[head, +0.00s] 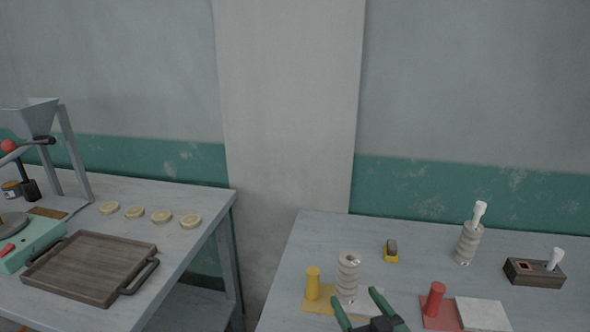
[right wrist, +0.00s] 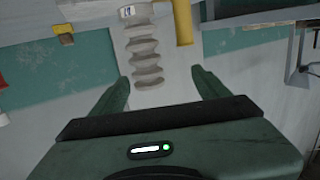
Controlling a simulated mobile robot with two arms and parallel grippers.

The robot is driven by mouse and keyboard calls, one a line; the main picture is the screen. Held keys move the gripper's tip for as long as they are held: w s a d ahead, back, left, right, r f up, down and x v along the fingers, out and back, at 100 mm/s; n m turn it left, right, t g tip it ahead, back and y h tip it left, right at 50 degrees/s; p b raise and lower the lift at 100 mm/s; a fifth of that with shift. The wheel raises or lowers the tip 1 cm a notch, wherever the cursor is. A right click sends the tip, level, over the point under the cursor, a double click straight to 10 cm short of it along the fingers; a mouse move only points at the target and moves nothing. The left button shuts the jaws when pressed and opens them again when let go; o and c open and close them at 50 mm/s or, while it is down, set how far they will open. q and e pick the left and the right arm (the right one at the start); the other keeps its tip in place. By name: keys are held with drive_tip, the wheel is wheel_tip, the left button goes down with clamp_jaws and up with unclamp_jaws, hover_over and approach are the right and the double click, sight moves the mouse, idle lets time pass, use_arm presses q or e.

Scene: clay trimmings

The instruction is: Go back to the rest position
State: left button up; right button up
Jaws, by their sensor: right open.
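My right gripper (head: 368,312) is at the bottom of the head view, over the front part of the right table, with its two green fingers spread and nothing between them. In the right wrist view its fingers (right wrist: 160,90) are wide apart. A ribbed pale column (head: 348,277) stands just beyond the gripper, and it also shows past the fingers in the right wrist view (right wrist: 145,55). I cannot tell the exact gap between them. My left gripper does not show in either view.
The right table (head: 420,240) holds a yellow cylinder (head: 313,283), a red cylinder (head: 433,299), a pale slab (head: 482,314), a second ribbed column (head: 467,244) and a dark box (head: 533,273). The left table holds a wooden tray (head: 90,266) and several clay discs (head: 162,216). A gap separates the tables.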

drive_tip(key=s+a+f+n+g+y, duration=0.1)
drive_tip(key=s+a+f+n+g, duration=0.2)
drive_tip(key=s+f, duration=0.4)
drive_tip(key=s+d+f+m+g+h, duration=0.1)
drive_tip(key=s+d+f+g, duration=0.15)
drive_tip(key=s, duration=0.55)
drive_tip(key=s+d+f+m+g+h, duration=0.1)
drive_tip(key=s+d+g+h, duration=0.1)
drive_tip(key=s+g, duration=0.35)
drive_tip(key=s+d+f+m+g+h, duration=0.1)
drive_tip(key=s+d+f+g, duration=0.1)
drive_tip(key=s, duration=0.8)
wheel_tip(320, 180, down, 26)
drive_tip(key=g, duration=0.1)
drive_tip(key=s+d+f+g, duration=0.1)
drive_tip(key=s+d+f, duration=0.1)
drive_tip(key=s+f, duration=1.4)
drive_tip(key=shift+s, duration=0.3)
drive_tip(key=shift+f, duration=0.1)
